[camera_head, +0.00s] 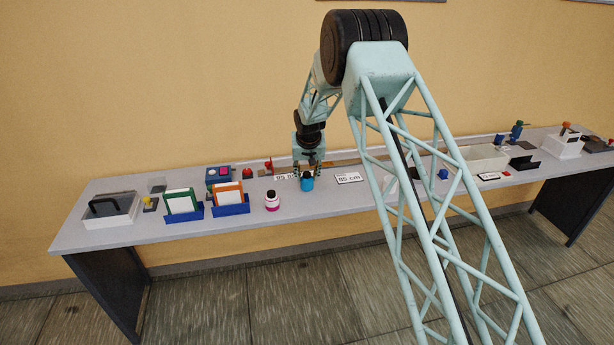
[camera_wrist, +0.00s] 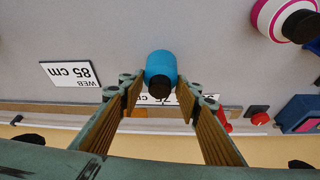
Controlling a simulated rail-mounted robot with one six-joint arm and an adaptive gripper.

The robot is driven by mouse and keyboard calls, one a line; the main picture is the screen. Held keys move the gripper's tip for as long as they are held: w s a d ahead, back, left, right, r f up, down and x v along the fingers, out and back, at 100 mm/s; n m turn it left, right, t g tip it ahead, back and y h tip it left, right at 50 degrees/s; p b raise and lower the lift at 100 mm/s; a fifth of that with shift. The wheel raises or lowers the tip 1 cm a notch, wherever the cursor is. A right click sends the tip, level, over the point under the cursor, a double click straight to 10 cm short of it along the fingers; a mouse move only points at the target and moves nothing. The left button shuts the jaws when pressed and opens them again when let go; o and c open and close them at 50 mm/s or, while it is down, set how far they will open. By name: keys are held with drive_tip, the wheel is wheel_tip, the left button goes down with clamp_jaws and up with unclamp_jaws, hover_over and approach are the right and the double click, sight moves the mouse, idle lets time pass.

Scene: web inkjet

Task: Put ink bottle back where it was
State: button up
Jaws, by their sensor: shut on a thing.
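A cyan-blue ink bottle (camera_head: 307,184) with a black cap is between the fingers of my gripper (camera_head: 307,174), near the middle of the bench. The bottle (camera_wrist: 160,65) also shows in the wrist view, between the fingertips of my gripper (camera_wrist: 160,88), which is shut on it. I cannot tell whether its base touches the bench top. A white bottle with a magenta band (camera_head: 272,203) and a black cap stands to the left; it also shows at the top right of the wrist view (camera_wrist: 272,15).
An 85 cm sign (camera_head: 349,178) lies right of the held bottle on the bench (camera_head: 240,228). Another sign (camera_head: 284,177) lies behind it, partly hidden. An orange-and-white card in a blue holder (camera_head: 230,210) stands further left. The bench front near the bottle is clear.

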drive_tip(key=shift+f, duration=0.1)
drive_tip(key=o, duration=1)
drive_tip(key=shift+s+r, duration=0.1)
drive_tip(key=shift+r, duration=0.4)
drive_tip(key=shift+p+v, duration=0.4)
drive_tip(key=shift+v, duration=5.2)
drive_tip(key=shift+s+d, duration=0.1)
